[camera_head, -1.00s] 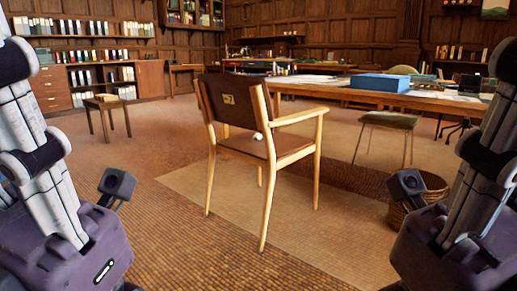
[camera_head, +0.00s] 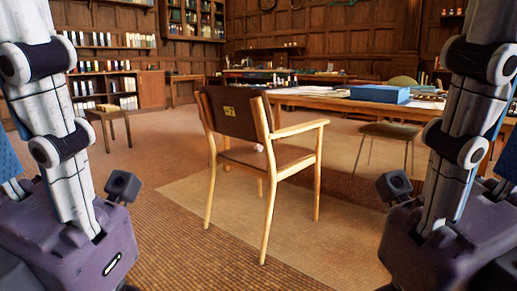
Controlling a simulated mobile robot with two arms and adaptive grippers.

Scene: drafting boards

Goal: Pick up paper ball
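A small pale ball (camera_head: 259,148), which looks like the paper ball, shows just past the lower right edge of the chair's backrest. It appears to rest on the brown seat of the wooden armchair (camera_head: 232,112), partly hidden by the backrest. The chair stands in front of me with its back towards me. My two arms come in at the left and right edges of the view. Neither gripper shows in the head view, and nothing of mine touches the chair or the ball.
A long desk (camera_head: 330,101) with a blue box (camera_head: 380,94) and papers stands behind the chair. A green-seated chair (camera_head: 392,131) is at the right, a wooden stool (camera_head: 108,113) at the left. The carpet (camera_head: 170,215) around the armchair is clear.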

